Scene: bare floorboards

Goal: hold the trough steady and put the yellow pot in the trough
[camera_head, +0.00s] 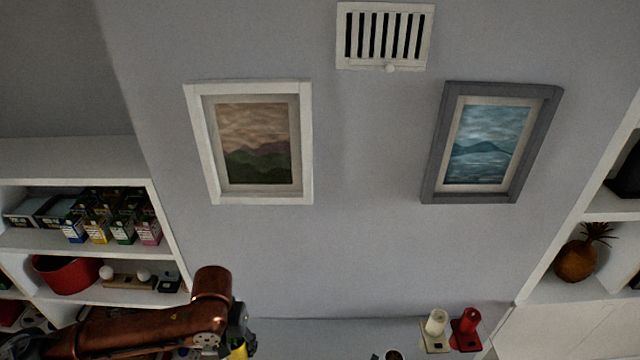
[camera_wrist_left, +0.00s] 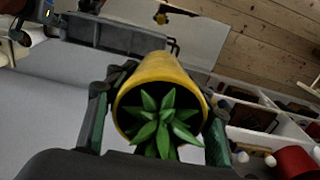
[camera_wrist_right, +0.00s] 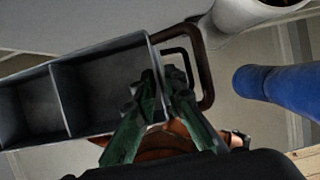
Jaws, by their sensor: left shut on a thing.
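The yellow pot (camera_wrist_left: 165,78), with a spiky green plant (camera_wrist_left: 165,125) in it, is between the fingers of my left gripper (camera_wrist_left: 155,120), which is shut on it. In the head view a little of the yellow pot (camera_head: 238,351) shows under my left gripper (camera_head: 240,335) at the bottom edge. The grey trough (camera_wrist_right: 100,62), with compartments divided by walls, fills the left of the right wrist view. My right gripper (camera_wrist_right: 162,82) has its fingertips close together at the trough's end, beside a dark loop; whether they pinch it is unclear. The head view does not show the trough.
A blue cylinder (camera_wrist_right: 280,90) and a white rounded thing (camera_wrist_right: 250,12) are near the trough's end. Shelves with boxes and a red bowl (camera_head: 66,274) stand at left. White and red items (camera_head: 468,322) stand low at right. Framed pictures hang on the wall.

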